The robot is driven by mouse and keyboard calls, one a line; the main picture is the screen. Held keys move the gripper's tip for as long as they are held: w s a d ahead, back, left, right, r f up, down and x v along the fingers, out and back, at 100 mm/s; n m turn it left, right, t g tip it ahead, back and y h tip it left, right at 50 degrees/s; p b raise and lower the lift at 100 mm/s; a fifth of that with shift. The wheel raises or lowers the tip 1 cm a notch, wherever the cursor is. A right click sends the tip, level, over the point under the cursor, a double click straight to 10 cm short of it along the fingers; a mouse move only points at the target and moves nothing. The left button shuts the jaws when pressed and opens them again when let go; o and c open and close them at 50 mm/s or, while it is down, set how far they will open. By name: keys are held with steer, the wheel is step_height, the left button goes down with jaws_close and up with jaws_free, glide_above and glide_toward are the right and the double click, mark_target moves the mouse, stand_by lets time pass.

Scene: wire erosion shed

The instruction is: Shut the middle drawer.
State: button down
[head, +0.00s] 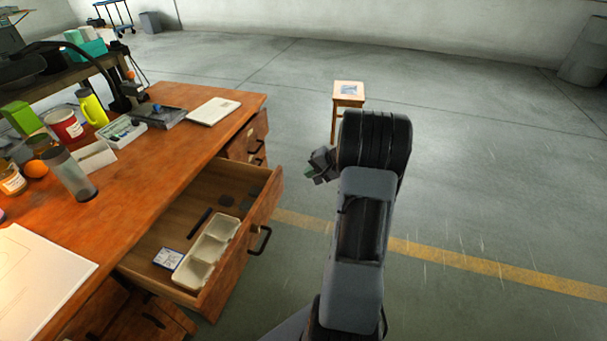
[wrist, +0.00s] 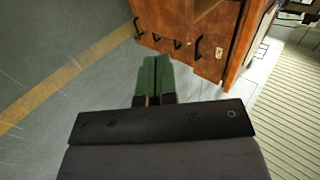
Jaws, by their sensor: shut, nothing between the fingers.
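The wooden desk (head: 150,190) has one drawer (head: 266,205) pulled well out, between closed fronts on its far side and another front on its near side; I take it as the middle drawer. It has a dark bar handle (head: 260,241) and holds a pale divided tray, a blue-and-white box and small dark items. My gripper (head: 311,174) is in the air to the right of the drawer front, apart from it. In the wrist view its green fingers (wrist: 153,66) are together and empty, with wooden fronts and several dark handles beyond them.
The desktop carries a yellow bottle (head: 92,108), a red can (head: 64,126), a grey tumbler (head: 70,175) and papers. A small wooden stool (head: 348,94) stands beyond my arm. Open grey floor with a yellow line (head: 480,266) lies to the right.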

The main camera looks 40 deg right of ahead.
mark_target(277, 180)
steer(key=x, duration=0.6)
steer(key=w+r+x, duration=0.1)
steer(key=x, duration=0.2)
steer(key=shift+w+a, duration=0.1)
steer(key=shift+a, duration=0.4)
steer(key=shift+w+a, duration=0.45)
steer(key=shift+w, duration=0.2)
steer(key=shift+w+b, duration=0.1)
steer(key=shift+b, duration=0.2)
